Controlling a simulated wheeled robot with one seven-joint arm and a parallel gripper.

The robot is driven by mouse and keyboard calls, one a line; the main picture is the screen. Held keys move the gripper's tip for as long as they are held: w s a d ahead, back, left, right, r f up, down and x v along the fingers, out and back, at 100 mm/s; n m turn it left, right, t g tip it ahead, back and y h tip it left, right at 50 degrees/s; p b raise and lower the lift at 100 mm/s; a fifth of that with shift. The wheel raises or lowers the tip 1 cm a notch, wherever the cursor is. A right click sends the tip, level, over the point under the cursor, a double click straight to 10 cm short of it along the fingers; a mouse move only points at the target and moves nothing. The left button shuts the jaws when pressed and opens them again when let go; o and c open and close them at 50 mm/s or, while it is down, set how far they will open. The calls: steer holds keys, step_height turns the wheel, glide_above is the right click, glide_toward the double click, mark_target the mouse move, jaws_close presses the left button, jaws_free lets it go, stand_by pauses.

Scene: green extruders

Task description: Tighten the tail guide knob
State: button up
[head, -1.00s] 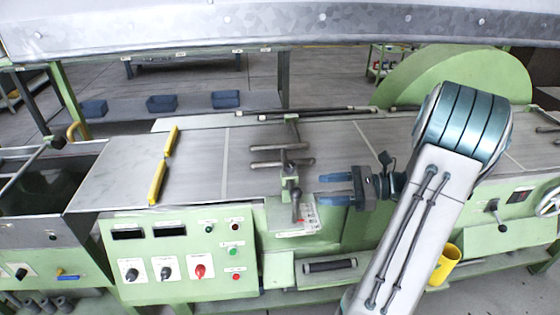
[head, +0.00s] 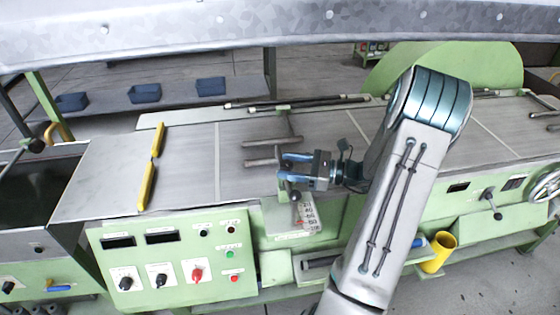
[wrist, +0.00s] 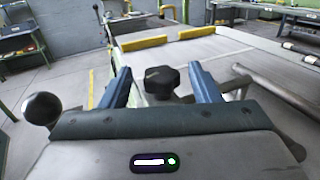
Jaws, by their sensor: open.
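The tail guide knob is a dark, lobed knob (wrist: 162,82) in the wrist view. It stands between the two blue fingers of my gripper (wrist: 162,80), with a gap visible on each side. In the head view my gripper (head: 282,165) is over the guide bracket at the near edge of the machine's bed, fingers pointing left. The fingers are open and hold nothing. The knob cannot be made out clearly in the head view, where the fingers cover that spot.
A lever with a dark ball end (wrist: 42,108) stands close left of my gripper in the wrist view. Guide rods (head: 270,142) lie across the bed (head: 190,165). Yellow bars (head: 150,170) lie further left. A control panel (head: 175,255) is below the bed.

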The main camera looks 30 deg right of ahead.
steer(key=shift+x, duration=1.45)
steer(key=c, duration=1)
steer(key=shift+w+d+m+t+h, duration=0.1)
steer(key=shift+d+m+t+h, duration=0.05)
steer(key=shift+m+t+h, duration=1.45)
steer(key=o, duration=1)
